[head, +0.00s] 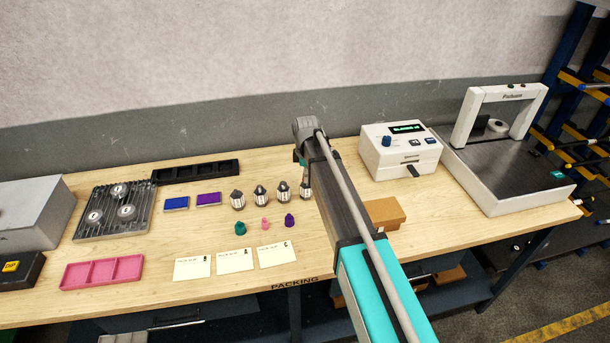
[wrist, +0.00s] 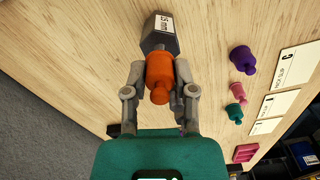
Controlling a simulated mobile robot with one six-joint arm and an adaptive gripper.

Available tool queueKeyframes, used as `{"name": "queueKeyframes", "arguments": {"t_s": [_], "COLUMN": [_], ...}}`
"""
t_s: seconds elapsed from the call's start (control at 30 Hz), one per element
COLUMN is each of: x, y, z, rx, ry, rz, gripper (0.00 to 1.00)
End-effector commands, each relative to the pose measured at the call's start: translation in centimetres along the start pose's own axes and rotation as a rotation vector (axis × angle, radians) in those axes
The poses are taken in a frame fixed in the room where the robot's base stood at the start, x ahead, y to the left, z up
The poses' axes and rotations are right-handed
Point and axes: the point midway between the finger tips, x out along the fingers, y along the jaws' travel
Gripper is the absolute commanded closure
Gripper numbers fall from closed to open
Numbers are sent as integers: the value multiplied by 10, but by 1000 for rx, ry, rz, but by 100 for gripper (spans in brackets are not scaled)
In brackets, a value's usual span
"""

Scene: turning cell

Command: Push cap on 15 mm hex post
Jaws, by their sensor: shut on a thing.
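My gripper (wrist: 160,72) is shut on an orange cap (wrist: 160,70), one finger on each side of it. The grey hex post (wrist: 160,32) marked 15 mm lies just beyond the cap in the wrist view. The cap's far end overlaps the post's dark end; I cannot tell whether they touch or the cap is on it. In the head view, a post (head: 305,193) at the right end of the row is partly hidden by my arm, and the orange cap cannot be made out there.
Three other posts (head: 260,196) stand left of it. Teal (head: 240,228), pink (head: 265,223) and purple (head: 289,220) caps stand in front, with white cards (head: 236,261) nearer the edge. A cardboard box (head: 385,213) is to the right.

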Motion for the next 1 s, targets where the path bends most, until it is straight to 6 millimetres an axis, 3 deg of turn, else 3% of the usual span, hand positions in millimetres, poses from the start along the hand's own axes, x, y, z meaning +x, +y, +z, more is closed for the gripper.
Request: {"name": "queueKeyframes", "arguments": {"t_s": [0.77, 0.8, 1.0], "x": [5, 5, 5], "y": [0, 0, 0], "z": [0, 0, 0], "rx": [1, 1, 1], "ry": [0, 0, 0], "rz": [0, 0, 0], "gripper": [80, 63, 26]}}
